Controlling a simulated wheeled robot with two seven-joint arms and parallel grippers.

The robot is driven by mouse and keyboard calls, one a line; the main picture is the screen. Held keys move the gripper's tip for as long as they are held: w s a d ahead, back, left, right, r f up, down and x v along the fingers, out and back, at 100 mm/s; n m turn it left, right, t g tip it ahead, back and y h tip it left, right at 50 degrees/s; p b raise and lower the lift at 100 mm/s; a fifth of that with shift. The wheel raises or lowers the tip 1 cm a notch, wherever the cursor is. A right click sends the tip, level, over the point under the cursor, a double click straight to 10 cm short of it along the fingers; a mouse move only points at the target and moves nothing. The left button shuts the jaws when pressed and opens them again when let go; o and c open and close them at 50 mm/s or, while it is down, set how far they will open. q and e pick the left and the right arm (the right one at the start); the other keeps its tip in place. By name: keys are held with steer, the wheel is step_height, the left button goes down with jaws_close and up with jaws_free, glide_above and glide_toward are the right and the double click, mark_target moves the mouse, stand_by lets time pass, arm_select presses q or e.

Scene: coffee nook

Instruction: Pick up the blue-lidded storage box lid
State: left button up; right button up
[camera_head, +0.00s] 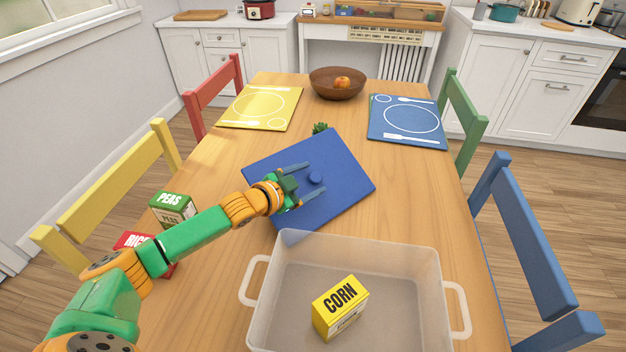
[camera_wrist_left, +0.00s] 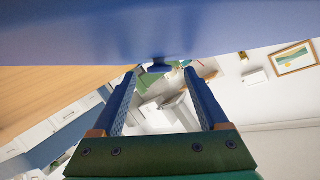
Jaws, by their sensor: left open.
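The blue lid (camera_head: 348,172) lies turned at an angle in the middle of the table, with a small round blue knob (camera_head: 315,178) on top. The clear storage box (camera_head: 275,262) stands open in front of it. My left gripper (camera_head: 316,177) reaches over the lid from the left, open, with one finger on each side of the knob. In the wrist view the lid (camera_wrist_left: 160,30) fills the top, and the knob (camera_wrist_left: 158,68) shows near and between the fingertips (camera_wrist_left: 161,72); contact cannot be told. My right gripper is not in view.
A yellow corn box (camera_head: 341,307) is inside the storage box. Peas (camera_head: 172,209) and rice (camera_head: 133,240) boxes stand at left beside my arm. Something green and leafy (camera_head: 320,128) shows behind the lid. Placemats and a wooden bowl (camera_head: 337,86) lie farther back.

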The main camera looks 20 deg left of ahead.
arm_select(q)
steer(key=shift+x, duration=0.9)
steer(key=shift+s, duration=0.15)
steer(key=c, duration=0.4)
jaws_close()
